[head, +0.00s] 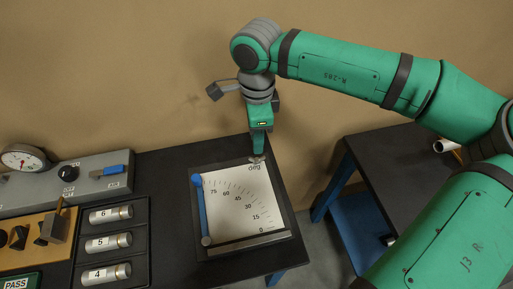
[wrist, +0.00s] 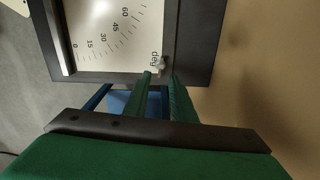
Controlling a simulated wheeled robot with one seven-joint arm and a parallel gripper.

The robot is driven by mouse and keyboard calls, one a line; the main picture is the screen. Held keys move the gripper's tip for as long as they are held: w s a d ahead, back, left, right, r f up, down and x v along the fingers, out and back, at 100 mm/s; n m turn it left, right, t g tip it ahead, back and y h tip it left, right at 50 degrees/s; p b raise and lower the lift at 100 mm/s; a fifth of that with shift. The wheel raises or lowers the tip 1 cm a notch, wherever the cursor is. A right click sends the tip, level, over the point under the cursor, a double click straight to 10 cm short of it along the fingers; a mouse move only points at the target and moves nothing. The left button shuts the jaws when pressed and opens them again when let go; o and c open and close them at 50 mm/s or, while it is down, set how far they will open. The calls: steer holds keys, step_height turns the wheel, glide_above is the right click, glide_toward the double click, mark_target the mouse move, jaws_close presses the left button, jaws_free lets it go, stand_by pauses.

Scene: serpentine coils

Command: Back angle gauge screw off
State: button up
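The angle gauge (head: 224,185) is a pale plate in a dark frame, with a degree scale. Its blue arm (head: 200,210) stands near upright at the left side of the scale. A small light-coloured screw (wrist: 158,66) sits at the gauge's corner beside the "deg" label; in the head view it is mostly hidden by the fingers. My gripper (head: 258,153) points down at that corner. In the wrist view my gripper (wrist: 161,76) has its two green fingers apart, with the screw at their tips. I cannot tell whether either finger touches it.
Numbered cylinders (head: 108,241) lie in a dark rack left of the gauge. A grey panel (head: 88,184) with a dial and a blue switch is behind them. A second dark table (head: 385,170) stands to the right, across a gap. A wall is close behind.

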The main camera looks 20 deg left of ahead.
step_height(320, 180, up, 4)
steer(key=shift+w, duration=0.15)
stand_by(0.6)
